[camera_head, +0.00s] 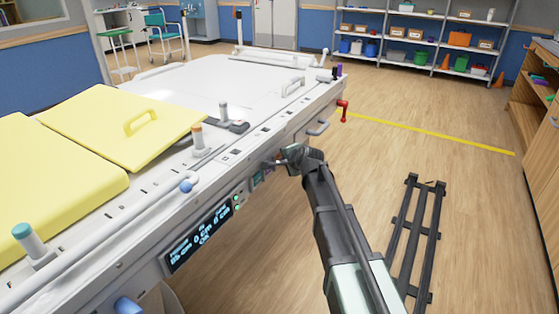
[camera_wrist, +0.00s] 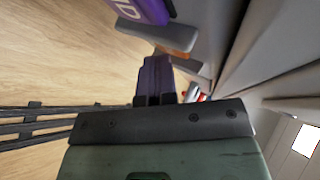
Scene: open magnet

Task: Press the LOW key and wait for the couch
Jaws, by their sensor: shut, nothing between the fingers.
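The couch (camera_head: 190,78) is a long white table with a control strip along its near side. My gripper (camera_head: 282,158) is at this side, right of the lit display (camera_head: 200,236), with its fingers shut and empty. In the wrist view the dark purplish fingers (camera_wrist: 157,65) are together beside the couch side. A purple key (camera_wrist: 140,8) with white letters, partly cut off and ending in "ID", is ahead of them at the top. An orange piece (camera_wrist: 172,50) lies just beyond the fingertips; I cannot tell whether they touch. I cannot read a LOW label in either view.
Yellow pads (camera_head: 120,125) lie on the couch's left part. A red lever (camera_head: 343,110) and a grey handle (camera_head: 318,128) stick out from its side, right of my gripper. A black rack (camera_head: 415,235) lies on the floor at right. Shelves (camera_head: 420,45) stand behind.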

